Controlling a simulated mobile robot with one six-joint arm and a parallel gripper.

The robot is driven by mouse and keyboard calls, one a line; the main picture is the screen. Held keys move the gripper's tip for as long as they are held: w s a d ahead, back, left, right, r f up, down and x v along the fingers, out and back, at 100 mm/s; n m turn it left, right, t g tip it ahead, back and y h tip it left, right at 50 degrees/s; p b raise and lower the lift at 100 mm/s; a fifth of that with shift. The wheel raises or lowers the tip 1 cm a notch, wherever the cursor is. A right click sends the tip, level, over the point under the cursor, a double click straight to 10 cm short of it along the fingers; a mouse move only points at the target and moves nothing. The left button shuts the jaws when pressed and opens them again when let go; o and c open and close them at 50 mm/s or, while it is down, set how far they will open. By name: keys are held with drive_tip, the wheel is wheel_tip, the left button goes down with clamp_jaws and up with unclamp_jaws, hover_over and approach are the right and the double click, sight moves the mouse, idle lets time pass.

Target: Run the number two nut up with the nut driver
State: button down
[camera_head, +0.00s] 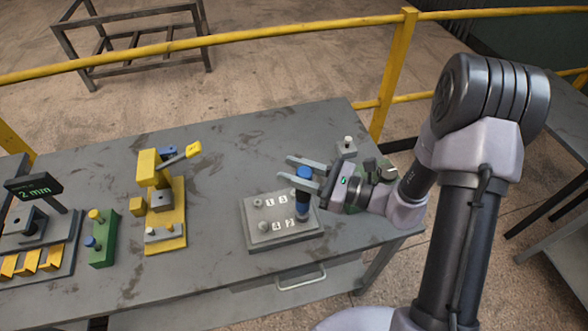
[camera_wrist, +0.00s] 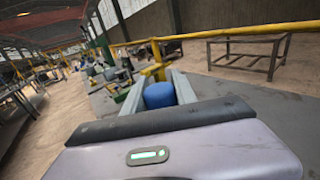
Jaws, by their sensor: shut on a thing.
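The nut driver (camera_head: 302,207) has a blue cap and a dark shaft. It stands upright over the right side of a grey plate (camera_head: 262,243), by the labels 3 and 2. My gripper (camera_head: 295,169) is shut on the driver near its blue cap. In the wrist view the blue cap (camera_wrist: 160,95) sits between the two fingers. The plate carries white labels 1, 3, 4 and 2. Two small nuts or studs show at its left, the upper one (camera_head: 258,202) and the lower one (camera_head: 264,226). The driver hides whatever is under it, so I cannot tell whether it sits on the number two nut.
A yellow press (camera_head: 178,220) stands left of the plate, then a green block (camera_head: 103,248) and a gauge reading 2 mm (camera_head: 34,188). A grey block with a white knob (camera_head: 346,150) stands behind my gripper. Yellow rails (camera_head: 392,66) run behind the table (camera_head: 215,160).

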drive_tip(key=shift+f+b, duration=0.85)
drive_tip(key=shift+f, duration=0.05)
idle(1.7)
drive_tip(key=shift+r, duration=0.1)
wheel_tip(320, 180, up, 7)
drive_tip(key=p, duration=0.5)
idle(0.5)
